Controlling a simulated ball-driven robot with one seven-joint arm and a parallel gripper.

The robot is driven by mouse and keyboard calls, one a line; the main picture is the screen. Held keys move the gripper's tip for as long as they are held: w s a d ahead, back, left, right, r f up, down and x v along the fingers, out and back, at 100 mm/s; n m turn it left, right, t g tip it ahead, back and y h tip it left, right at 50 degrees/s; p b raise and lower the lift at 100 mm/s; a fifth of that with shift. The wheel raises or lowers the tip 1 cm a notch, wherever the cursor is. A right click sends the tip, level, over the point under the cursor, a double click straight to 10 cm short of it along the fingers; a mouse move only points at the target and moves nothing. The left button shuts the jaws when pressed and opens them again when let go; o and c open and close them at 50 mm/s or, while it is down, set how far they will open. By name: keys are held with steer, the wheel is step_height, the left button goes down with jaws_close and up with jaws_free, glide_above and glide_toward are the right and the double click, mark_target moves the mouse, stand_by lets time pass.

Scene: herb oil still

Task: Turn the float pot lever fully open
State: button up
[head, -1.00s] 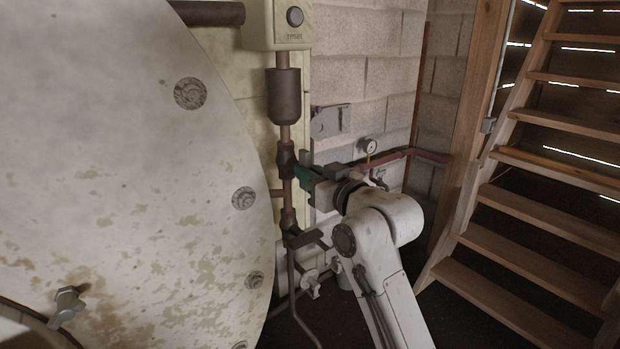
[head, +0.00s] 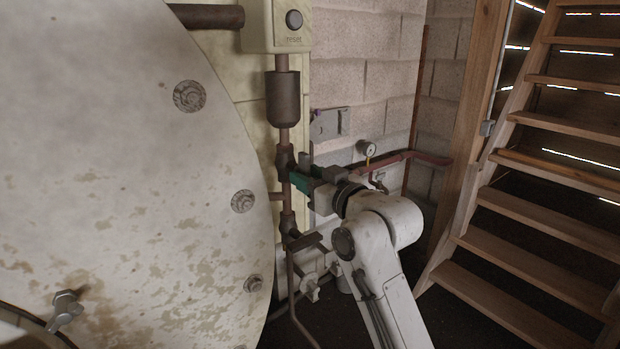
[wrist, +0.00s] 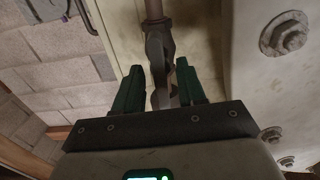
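The float pot (head: 283,98) is a dark brown cylinder on a vertical pipe below a cream box. Below it on the same pipe sits a dark valve body (head: 285,160), which also shows in the wrist view (wrist: 157,48). My gripper (head: 297,181) is right beside this valve, its green fingers pointing at the pipe. In the wrist view my gripper (wrist: 160,82) has its fingers apart, one on each side of a narrow grey-brown lever part (wrist: 172,97). I cannot tell whether either finger touches it. The lever's full length and angle are partly hidden.
A large pale vessel (head: 110,190) with bolts fills the left. A lower fitting (head: 289,225) with a bent pipe is under my gripper. A pressure gauge (head: 367,148) and red-brown pipe (head: 410,156) are behind my arm. Wooden stairs (head: 545,165) stand on the right.

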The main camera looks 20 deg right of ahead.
steer(key=shift+s, duration=0.1)
steer(key=b+v, duration=0.1)
steer(key=v, duration=0.9)
steer(key=shift+s, duration=0.3)
steer(key=shift+d, duration=0.1)
stand_by(1.5)
